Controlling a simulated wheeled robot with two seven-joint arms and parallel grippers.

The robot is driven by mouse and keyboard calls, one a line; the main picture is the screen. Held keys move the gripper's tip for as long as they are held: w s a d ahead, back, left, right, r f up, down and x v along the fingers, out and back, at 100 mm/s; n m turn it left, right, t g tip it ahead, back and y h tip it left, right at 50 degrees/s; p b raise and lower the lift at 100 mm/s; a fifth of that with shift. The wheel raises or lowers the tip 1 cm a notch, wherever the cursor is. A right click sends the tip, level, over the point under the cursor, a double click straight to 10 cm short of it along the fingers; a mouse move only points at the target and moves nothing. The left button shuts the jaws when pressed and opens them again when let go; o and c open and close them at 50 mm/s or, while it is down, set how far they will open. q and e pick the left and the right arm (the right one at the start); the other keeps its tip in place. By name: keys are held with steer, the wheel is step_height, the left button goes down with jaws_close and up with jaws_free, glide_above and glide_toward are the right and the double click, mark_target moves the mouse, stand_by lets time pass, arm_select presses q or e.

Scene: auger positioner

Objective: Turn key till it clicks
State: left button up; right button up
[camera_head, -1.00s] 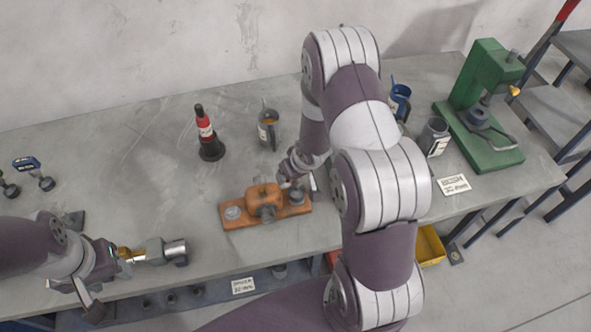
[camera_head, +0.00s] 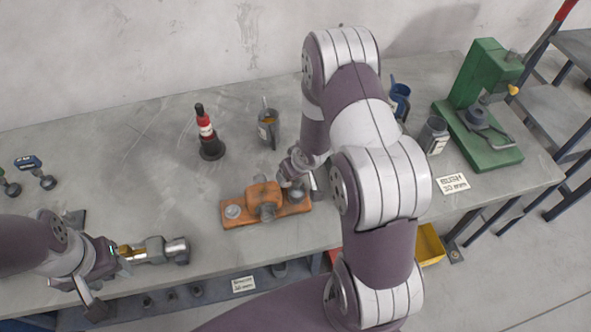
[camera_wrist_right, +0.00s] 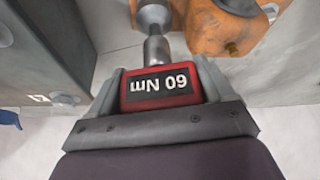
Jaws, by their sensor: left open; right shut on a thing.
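An orange block fixture (camera_head: 262,194) with round metal parts on it sits near the bench's front edge in the head view. In the right wrist view, my right gripper (camera_wrist_right: 160,82) is shut on a red-handled key (camera_wrist_right: 187,98) labelled "60 Nm". The key's grey metal shaft (camera_wrist_right: 156,48) points away from the gripper, beside an orange part (camera_wrist_right: 222,32). Whether its tip is seated is hidden. In the head view my right arm covers most of that gripper. My left gripper (camera_head: 117,254) is open, close to a metal cylindrical piece (camera_head: 158,250) with a brass-coloured end; contact is unclear.
A black-and-red cone-shaped item (camera_head: 208,135) and a grey mug-like container (camera_head: 268,128) stand behind the fixture. A green press (camera_head: 485,110) stands at the right of the grey bench (camera_head: 130,150). A yellow bin (camera_head: 430,245) is below the front edge.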

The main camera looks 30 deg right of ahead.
steer(key=shift+f+b, duration=0.65)
steer(key=shift+f, duration=0.1)
stand_by(0.6)
steer(key=o, duration=0.7)
steer(key=c, duration=0.7)
